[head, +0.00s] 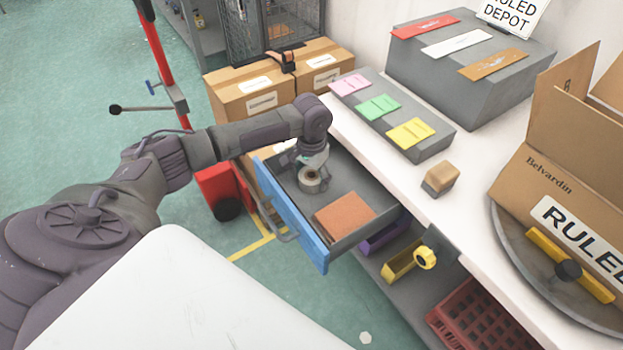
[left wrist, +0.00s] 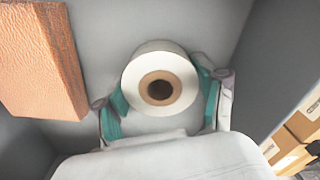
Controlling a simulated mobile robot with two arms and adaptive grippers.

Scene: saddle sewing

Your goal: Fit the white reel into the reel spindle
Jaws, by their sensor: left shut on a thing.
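The white reel (left wrist: 160,62) lies in the open drawer, with its brown core facing up in the left wrist view. My left gripper (left wrist: 160,95) is shut around it, one teal-padded finger on each side. In the head view the reel (head: 311,182) shows just below my left gripper (head: 312,165), inside the drawer. A yellow holder with a round knob (head: 410,262) on the lower shelf may be the reel spindle; I cannot tell for sure. My right gripper is not in view.
The blue-fronted drawer (head: 290,215) stands open and also holds a brown block (head: 345,217). The white worktop (head: 465,205) above carries a small wooden block (head: 441,177), grey displays and a large cardboard box (head: 570,180). A red crate (head: 480,320) is low at the right.

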